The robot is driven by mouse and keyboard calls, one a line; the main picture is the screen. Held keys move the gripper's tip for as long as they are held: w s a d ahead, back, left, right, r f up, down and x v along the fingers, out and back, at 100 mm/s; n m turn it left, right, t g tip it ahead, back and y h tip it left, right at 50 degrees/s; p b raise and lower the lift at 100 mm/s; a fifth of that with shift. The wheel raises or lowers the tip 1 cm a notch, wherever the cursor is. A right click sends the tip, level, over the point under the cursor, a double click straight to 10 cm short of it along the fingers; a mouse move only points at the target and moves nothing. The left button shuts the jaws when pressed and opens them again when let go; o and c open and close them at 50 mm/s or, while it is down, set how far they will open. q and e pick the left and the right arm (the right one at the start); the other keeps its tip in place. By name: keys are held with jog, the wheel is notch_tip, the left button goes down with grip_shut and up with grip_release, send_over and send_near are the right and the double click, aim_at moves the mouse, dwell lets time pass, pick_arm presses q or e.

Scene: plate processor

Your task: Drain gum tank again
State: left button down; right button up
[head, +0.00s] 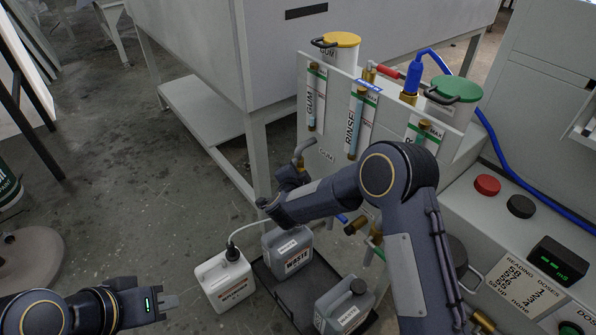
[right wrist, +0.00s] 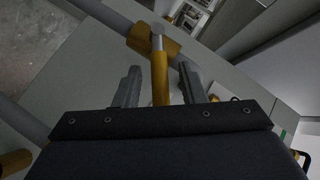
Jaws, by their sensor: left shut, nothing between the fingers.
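The gum tank, with a yellow lid (head: 338,40), stands at the back left of the grey tank panel (head: 330,150). Its sight tube (head: 312,97) is marked GUM. A bent grey pipe with a brass fitting (head: 299,160) sits low on the panel's left side. My right gripper (head: 293,172) is beside this fitting, partly hidden by its own wrist. In the right wrist view its fingers (right wrist: 159,87) are apart, with a brass lever (right wrist: 159,75) between them; contact cannot be told. My left gripper (head: 176,299) is shut and empty at the lower left, left of the white jug.
A grey WASTE jug (head: 288,252) and another grey jug (head: 345,306) stand on a black tray (head: 268,285). A white jug (head: 222,282) with a hose stands beside it. A RINSE tube (head: 356,125) and control buttons (head: 487,185) are to the right.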

jog(key=p+v, duration=0.1)
jog(key=v, duration=0.6)
jog(key=shift+s+p, duration=0.3)
jog(key=shift+s, duration=0.1)
jog(key=shift+r, duration=0.15)
